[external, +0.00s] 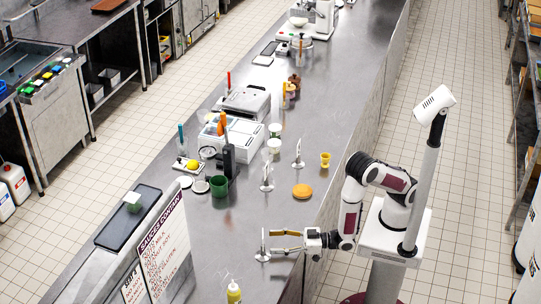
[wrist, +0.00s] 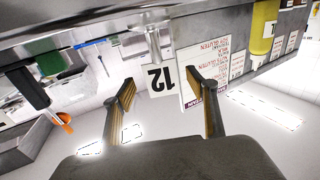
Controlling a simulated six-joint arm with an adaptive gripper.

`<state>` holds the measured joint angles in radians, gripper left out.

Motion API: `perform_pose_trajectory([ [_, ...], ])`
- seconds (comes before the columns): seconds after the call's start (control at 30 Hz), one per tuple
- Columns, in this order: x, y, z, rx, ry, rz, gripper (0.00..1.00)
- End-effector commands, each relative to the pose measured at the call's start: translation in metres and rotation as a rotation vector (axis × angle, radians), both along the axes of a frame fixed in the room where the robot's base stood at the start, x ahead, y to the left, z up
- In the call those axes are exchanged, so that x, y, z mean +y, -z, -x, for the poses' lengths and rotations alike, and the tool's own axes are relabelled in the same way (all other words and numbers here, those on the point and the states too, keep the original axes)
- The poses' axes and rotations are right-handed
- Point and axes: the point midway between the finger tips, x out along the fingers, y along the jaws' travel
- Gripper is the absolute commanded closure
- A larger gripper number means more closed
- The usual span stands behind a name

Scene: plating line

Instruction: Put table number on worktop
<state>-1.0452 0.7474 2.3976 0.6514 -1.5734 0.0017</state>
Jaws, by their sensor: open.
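A table number, a white card marked "12" (wrist: 157,79) on a metal stand, sits between my open fingers in the wrist view, which shows it upside down. In the external view this table number (external: 263,243) appears to stand upright on the steel worktop (external: 225,270), its round base on the surface. My gripper (external: 272,241) is open around or just short of it, level with the stand; the fingers (wrist: 159,82) show gaps to the card on both sides. I cannot tell whether either finger touches it. Two similar stands (external: 267,178) (external: 298,153) are farther back.
A sauces sign (external: 163,245) stands left of my gripper, and a yellow bottle (external: 234,292) is in front. A round orange item (external: 302,191), a yellow cup (external: 325,159) and a green cup (external: 219,187) are behind. Some bare worktop lies around the stand.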

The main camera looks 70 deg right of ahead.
Motion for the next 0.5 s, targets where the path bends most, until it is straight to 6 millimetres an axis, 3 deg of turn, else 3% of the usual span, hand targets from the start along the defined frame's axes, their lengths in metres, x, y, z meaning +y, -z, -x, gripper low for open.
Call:
perform_pose_trajectory([
  [0.2, -0.010, 0.000, 0.026, 0.001, -0.003, 0.000, 0.42],
  [0.5, -0.017, 0.000, 0.043, 0.000, -0.002, 0.000, 0.42],
])
